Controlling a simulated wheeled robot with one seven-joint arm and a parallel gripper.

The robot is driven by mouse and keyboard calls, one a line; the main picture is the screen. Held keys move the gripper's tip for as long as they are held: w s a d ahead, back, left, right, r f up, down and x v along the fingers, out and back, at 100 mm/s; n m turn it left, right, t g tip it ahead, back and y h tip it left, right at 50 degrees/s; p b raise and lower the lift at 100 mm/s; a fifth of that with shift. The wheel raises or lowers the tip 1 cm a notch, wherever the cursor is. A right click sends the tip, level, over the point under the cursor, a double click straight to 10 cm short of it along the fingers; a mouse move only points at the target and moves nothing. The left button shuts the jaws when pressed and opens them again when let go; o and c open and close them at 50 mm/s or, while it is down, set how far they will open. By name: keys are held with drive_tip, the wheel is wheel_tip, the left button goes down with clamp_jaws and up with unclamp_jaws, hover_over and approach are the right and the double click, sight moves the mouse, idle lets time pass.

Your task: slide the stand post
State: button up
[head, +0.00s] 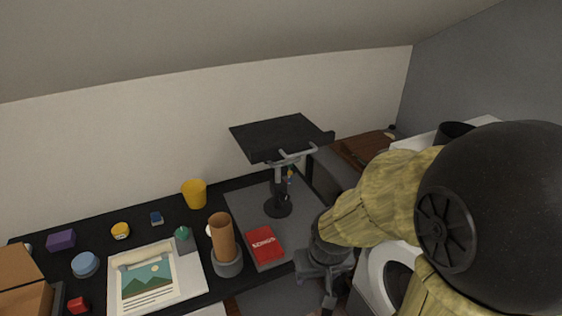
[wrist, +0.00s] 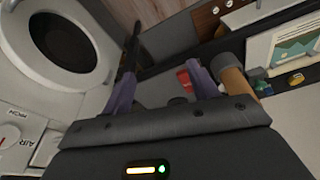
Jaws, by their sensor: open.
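The stand (head: 278,207) is on the grey mat at the back right of the desk, with a round dark base. Its upright post (head: 277,178) rises to a grey bar handle (head: 287,159) under a tilted black top plate (head: 280,135). My gripper (head: 318,290) is open and empty, in front of and to the right of the stand, apart from it. In the wrist view its two purplish fingers (wrist: 162,92) are spread wide with nothing held between them. I cannot clearly make out the stand post in the wrist view.
A red book (head: 264,245) lies on the mat (head: 240,215), beside a brown cylinder (head: 222,238) in a grey holder. A picture sheet (head: 150,284), yellow cup (head: 194,194) and small items cover the desk's left. A white front-loading washer (head: 382,270) stands right, near my arm.

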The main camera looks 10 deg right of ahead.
idle(0.3)
drive_tip(key=shift+w+a, duration=0.15)
drive_tip(key=shift+w, duration=0.15)
drive_tip(key=c, duration=0.6)
drive_tip(key=shift+o, duration=0.2)
drive_tip(key=w+a+n+t+h+p, duration=0.2)
drive_tip(key=w+a+n+t+h, duration=0.2)
drive_tip(key=w+t, duration=0.3)
drive_tip(key=w+a+f+n+t+h+p, duration=0.1)
drive_tip(key=w+a+n+t+h+p, duration=0.2)
drive_tip(key=w, duration=1.5)
drive_tip(key=n+t+h, duration=0.3)
drive_tip(key=t, duration=0.1)
drive_tip(key=shift+w+a+f+p, duration=0.15)
drive_tip(key=shift+a+f+p, duration=0.05)
drive_tip(key=shift+a+p, duration=0.15)
